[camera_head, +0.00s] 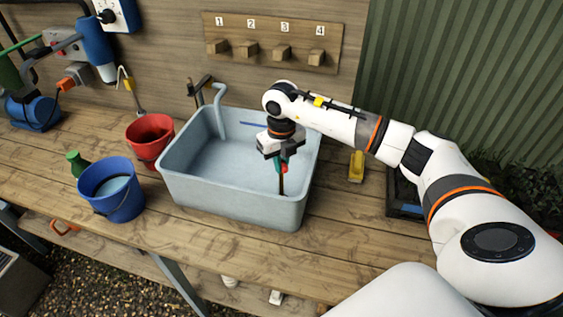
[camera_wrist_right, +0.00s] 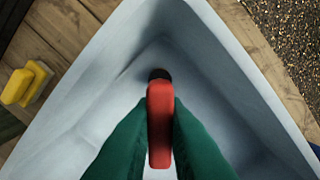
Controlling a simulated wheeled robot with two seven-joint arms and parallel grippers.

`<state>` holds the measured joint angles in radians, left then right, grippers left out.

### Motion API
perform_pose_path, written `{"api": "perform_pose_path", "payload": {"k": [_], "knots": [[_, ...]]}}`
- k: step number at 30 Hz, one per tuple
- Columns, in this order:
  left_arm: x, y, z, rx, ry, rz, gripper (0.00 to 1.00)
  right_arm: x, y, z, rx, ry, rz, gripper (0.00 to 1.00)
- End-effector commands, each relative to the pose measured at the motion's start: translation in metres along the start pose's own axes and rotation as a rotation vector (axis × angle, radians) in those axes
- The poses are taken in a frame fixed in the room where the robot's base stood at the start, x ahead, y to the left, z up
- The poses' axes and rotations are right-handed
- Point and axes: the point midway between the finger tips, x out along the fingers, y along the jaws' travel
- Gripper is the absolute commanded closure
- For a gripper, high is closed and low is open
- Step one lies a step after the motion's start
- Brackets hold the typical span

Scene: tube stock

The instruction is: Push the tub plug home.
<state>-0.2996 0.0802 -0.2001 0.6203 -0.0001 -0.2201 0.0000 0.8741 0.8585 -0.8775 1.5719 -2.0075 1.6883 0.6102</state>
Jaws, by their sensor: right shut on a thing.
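The pale blue-grey tub (camera_head: 228,205) stands on the bench, open at the top. My right gripper (camera_head: 280,166) points down into its right part. Its green fingers (camera_wrist_right: 158,140) are shut on a red-handled thing (camera_wrist_right: 160,125) with a long dark lower part, held upright. The dark end (camera_wrist_right: 160,74) shows beyond the red handle, close to the tub's inner corner in the wrist view. I cannot tell whether this end is the plug or whether it touches the floor. No separate plug or drain hole can be made out. My left gripper is out of view.
A red bucket (camera_head: 145,150) and a blue bucket (camera_head: 122,205) stand left of the tub. A grey tap (camera_head: 219,110) rises at its back. A yellow block (camera_head: 356,166) lies to the right. Numbered wooden pegs (camera_head: 282,52) line the back wall. The bench front is clear.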

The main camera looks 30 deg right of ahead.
Motion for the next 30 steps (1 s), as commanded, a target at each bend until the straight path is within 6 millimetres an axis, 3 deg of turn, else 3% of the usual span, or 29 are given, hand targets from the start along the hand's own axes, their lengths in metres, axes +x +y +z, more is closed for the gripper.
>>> {"api": "perform_pose_path", "payload": {"k": [30], "knots": [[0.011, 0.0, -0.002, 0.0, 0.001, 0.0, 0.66, 0.012, 0.0, 0.0, 0.0, 0.0, 0.0, 1.0]]}}
